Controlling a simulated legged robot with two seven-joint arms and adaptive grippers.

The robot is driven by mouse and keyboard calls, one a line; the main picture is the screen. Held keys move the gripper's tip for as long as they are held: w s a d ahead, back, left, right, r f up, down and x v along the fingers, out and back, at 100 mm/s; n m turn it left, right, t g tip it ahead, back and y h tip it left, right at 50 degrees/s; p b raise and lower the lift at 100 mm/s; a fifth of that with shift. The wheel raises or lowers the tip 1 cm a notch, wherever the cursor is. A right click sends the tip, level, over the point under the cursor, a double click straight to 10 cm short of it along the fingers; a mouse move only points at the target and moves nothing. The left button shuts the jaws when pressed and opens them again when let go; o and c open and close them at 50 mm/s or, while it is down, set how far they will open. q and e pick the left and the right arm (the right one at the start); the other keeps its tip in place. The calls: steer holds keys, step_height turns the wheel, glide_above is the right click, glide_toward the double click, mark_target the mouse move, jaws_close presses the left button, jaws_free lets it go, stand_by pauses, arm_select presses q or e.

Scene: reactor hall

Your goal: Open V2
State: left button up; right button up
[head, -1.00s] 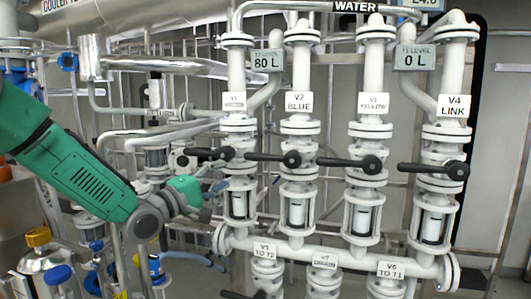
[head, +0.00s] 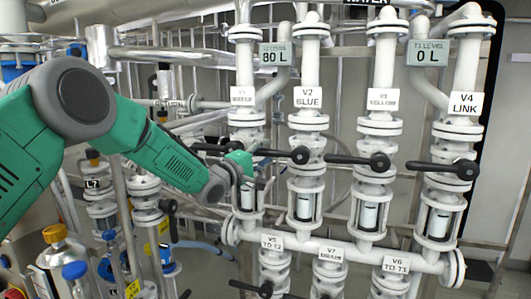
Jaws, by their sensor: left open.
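The V2 valve sits under the white label "V2 BLUE" (head: 308,97) on the second white vertical pipe from the left of the labelled group. Its black lever (head: 280,153) lies level, with its hub on the pipe and its free end pointing left. My left gripper (head: 258,172), on the green arm from the left, is open in front of the V1 pipe. It is near the free end of the V2 lever, slightly below and left of it. I cannot tell whether it touches the lever. My right gripper is not in view.
The V1 lever (head: 212,147) points left, close above my left wrist. The V3 lever (head: 357,160) and V4 lever (head: 442,167) also lie level to the right. A white horizontal pipe (head: 330,248) runs below. A yellow-capped bottle (head: 58,240) stands lower left.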

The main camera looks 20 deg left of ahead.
arm_select(q)
jaws_close()
steer(key=shift+f, duration=0.1)
